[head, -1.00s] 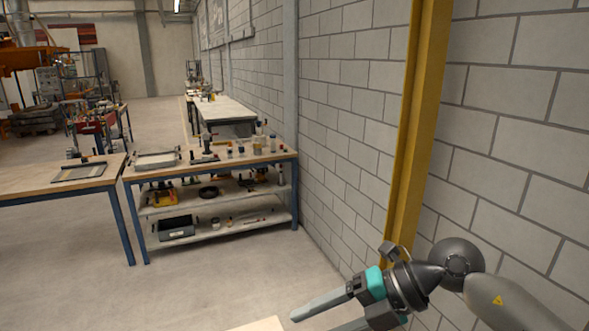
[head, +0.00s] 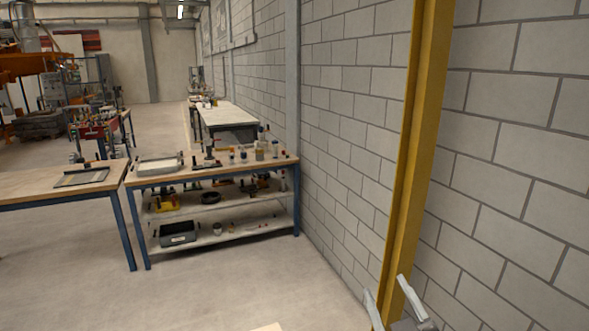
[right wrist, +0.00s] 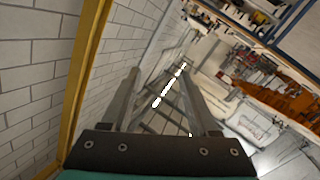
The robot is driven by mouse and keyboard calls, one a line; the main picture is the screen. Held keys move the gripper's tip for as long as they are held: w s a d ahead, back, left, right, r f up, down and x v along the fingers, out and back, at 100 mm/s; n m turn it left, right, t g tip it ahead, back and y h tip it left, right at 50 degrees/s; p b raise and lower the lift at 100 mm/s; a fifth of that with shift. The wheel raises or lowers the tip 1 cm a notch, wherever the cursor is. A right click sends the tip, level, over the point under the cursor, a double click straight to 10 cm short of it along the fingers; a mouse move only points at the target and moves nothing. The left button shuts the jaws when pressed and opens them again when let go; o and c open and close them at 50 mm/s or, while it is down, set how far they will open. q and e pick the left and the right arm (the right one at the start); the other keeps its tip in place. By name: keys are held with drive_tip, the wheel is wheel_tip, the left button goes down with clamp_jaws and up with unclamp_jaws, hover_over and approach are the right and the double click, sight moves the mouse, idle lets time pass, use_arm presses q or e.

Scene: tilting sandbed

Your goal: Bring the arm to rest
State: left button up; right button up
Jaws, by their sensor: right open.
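My right gripper (head: 391,300) shows at the bottom right of the head view, in front of the yellow post and the block wall. Its two fingers point upward and stand apart, with nothing between them. In the right wrist view the fingers (right wrist: 161,95) are also spread and empty, with the room showing tilted between them. The rest of my right arm is below the head view. My left gripper is not in either view.
A yellow post (head: 412,150) stands against the grey block wall (head: 510,190) close to my right gripper. A workbench (head: 225,171) with bottles and tools stands ahead. Another table (head: 40,191) is at the left. The floor (head: 220,290) between is clear.

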drive_tip(key=s+d+f+m+g+h, duration=0.25)
drive_tip(key=s+f+g, duration=0.55)
drive_tip(key=f, duration=0.5)
drive_tip(key=s+a+f+g+y, duration=0.1)
drive_tip(key=s+f+g, duration=0.25)
drive_tip(key=s, duration=0.45)
drive_tip(key=s+a+f+g+y, duration=0.1)
drive_tip(key=s+f+g, duration=0.2)
drive_tip(key=s+f, duration=0.3)
drive_tip(key=s+f+b, duration=0.3)
drive_tip(key=f+b, duration=0.6)
drive_tip(key=f, duration=2.1)
drive_tip(key=s+d+f+g+b, duration=0.2)
drive_tip(key=s+f+b, duration=0.4)
drive_tip(key=s+f, duration=0.9)
wheel_tip(320, 180, down, 4)
drive_tip(key=shift+s+d+f, duration=0.1)
drive_tip(key=shift+s+d, duration=0.05)
drive_tip(key=shift+d, duration=0.45)
